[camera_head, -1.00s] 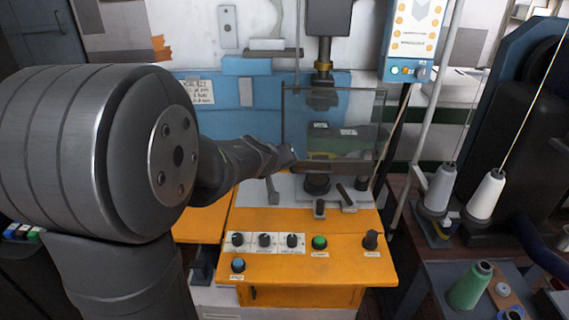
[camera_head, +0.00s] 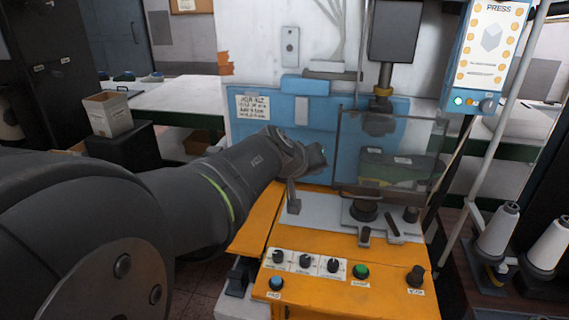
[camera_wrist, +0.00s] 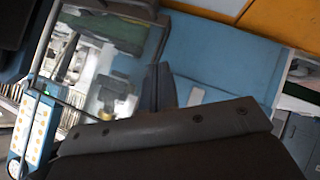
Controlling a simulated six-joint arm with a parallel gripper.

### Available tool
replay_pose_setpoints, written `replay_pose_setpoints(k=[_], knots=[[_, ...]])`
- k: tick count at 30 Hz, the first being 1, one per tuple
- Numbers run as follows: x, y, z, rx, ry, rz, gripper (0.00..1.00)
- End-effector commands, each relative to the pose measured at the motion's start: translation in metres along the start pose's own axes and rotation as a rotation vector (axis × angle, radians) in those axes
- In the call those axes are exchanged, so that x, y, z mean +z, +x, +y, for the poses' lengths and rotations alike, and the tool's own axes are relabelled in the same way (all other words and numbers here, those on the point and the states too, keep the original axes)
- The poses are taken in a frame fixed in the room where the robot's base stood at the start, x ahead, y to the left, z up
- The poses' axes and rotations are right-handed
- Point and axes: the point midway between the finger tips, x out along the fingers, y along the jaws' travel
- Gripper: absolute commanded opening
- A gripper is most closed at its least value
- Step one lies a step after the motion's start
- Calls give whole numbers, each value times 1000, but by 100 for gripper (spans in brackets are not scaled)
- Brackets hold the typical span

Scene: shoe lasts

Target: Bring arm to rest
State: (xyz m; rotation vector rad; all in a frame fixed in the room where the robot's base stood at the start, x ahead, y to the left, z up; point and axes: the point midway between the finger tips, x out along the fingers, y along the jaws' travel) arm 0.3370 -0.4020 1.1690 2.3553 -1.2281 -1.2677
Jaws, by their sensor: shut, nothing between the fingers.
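My arm (camera_head: 205,195) reaches from the lower left toward the press. My gripper (camera_head: 316,156) is small and partly hidden by my wrist in the head view, just left of the press's clear guard (camera_head: 345,150). In the wrist view my gripper (camera_wrist: 158,84) shows as two dark narrow fingers together, with nothing between them. The orange press (camera_head: 320,285) stands in the middle with knobs and a green button on its front. A dark green object (camera_head: 400,170) shows behind the guard; I cannot tell its exact shape.
A blue and white control box (camera_head: 490,60) hangs at the upper right. White thread cones (camera_head: 497,232) stand at the right. A cardboard box (camera_head: 107,115) sits on a dark stand at the left, near a long white table (camera_head: 180,95).

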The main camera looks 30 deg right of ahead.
Motion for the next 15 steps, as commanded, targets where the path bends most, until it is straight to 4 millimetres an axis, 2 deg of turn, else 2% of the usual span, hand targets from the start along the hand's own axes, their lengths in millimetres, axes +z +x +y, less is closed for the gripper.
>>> replay_pose_setpoints(k=[5,15], knots=[[0,-9,0,0,1,1,0],[0,-9,0,0,0,0,0]])
